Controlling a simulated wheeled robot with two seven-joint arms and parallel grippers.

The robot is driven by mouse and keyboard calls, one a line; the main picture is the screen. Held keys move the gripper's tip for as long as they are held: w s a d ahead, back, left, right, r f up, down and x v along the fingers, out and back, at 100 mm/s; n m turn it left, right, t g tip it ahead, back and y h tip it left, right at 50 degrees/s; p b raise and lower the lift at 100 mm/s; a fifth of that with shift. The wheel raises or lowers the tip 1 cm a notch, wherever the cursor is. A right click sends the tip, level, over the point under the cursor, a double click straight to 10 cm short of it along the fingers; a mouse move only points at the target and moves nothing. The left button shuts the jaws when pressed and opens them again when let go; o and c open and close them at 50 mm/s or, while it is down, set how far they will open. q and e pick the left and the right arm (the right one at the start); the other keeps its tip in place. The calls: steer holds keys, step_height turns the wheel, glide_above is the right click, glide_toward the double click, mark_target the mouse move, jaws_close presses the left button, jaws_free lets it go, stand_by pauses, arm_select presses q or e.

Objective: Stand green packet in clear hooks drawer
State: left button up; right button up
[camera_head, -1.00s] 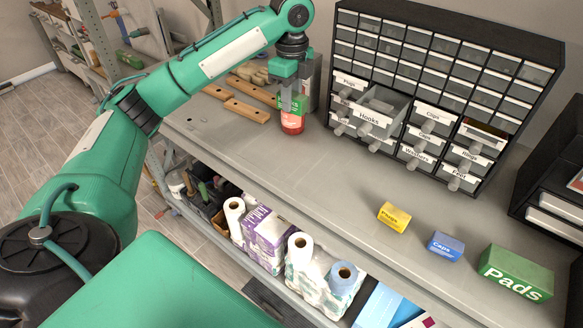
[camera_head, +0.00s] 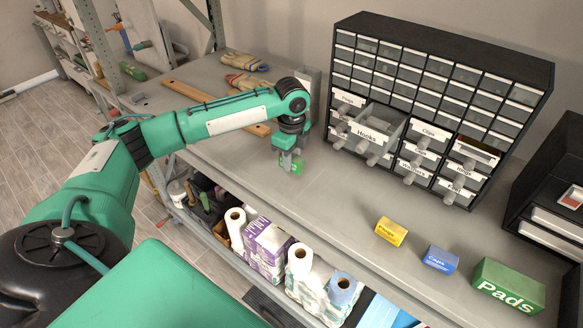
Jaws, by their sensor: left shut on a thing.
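My left gripper (camera_head: 289,160) points down and is shut on the green packet (camera_head: 298,163). It holds the packet over the grey bench, left of and in front of the black drawer cabinet (camera_head: 540,75). The gripper fingers hide part of the packet. The clear hooks drawer (camera_head: 369,137), with its white label reading Hooks, is pulled out of the cabinet's lower left part. The packet is apart from the drawer. My right gripper is not in view.
Yellow (camera_head: 391,231), blue (camera_head: 441,259) and larger green Pads (camera_head: 508,285) boxes stand along the bench front. Other labelled drawers, such as Clips (camera_head: 429,131), flank the hooks drawer. Bare bench lies before the cabinet.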

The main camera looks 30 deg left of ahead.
mark_target(291, 182)
arm_select(q)
steer(key=shift+f, duration=0.8)
step_height(291, 182, down, 3)
steer(key=p, duration=0.2)
steer(key=shift+f+p, duration=0.15)
steer(key=shift+p, duration=0.2)
steer(key=shift+f, duration=0.3)
steer(key=o, duration=1)
steer(key=shift+f, duration=0.15)
